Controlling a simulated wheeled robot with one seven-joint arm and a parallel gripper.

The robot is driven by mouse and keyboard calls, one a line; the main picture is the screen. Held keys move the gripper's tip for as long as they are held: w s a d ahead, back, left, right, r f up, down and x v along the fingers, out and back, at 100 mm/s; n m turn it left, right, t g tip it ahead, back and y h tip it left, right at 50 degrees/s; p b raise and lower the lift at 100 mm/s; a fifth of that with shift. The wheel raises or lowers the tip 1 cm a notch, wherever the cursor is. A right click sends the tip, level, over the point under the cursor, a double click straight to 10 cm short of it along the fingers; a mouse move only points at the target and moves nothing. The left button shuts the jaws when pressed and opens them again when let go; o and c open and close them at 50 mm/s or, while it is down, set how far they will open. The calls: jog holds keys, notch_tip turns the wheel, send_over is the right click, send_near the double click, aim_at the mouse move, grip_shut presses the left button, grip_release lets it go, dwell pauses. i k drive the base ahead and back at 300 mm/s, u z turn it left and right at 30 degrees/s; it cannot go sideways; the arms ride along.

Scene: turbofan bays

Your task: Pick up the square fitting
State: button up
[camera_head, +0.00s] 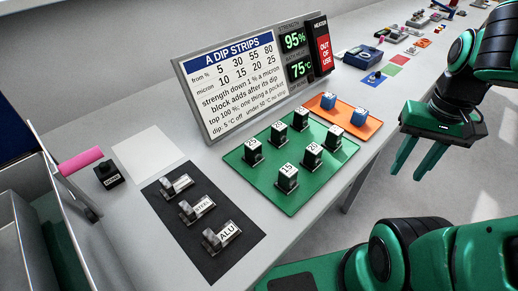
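I cannot make out with certainty which thing is the square fitting. Several small items (396,34) lie on the far part of the bench at the upper right, too small to identify. My gripper (409,174) is at the right of the head camera view, off the bench's front edge, above the floor. Its two green fingers point down and stand apart, with nothing between them.
The bench bears a green mat (300,204) with several black, white-topped blocks, an orange mat (368,128) with blue blocks, and a dark mat (222,260) with labelled metal pieces. A sign (228,84) stands behind. A blue device (362,57) sits farther right.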

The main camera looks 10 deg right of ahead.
aim_at(254, 156)
jog(key=z, duration=1)
jog(key=k, duration=1.85)
jog(key=u, duration=0.4)
jog(key=i, duration=1)
jog(key=z, duration=0.05)
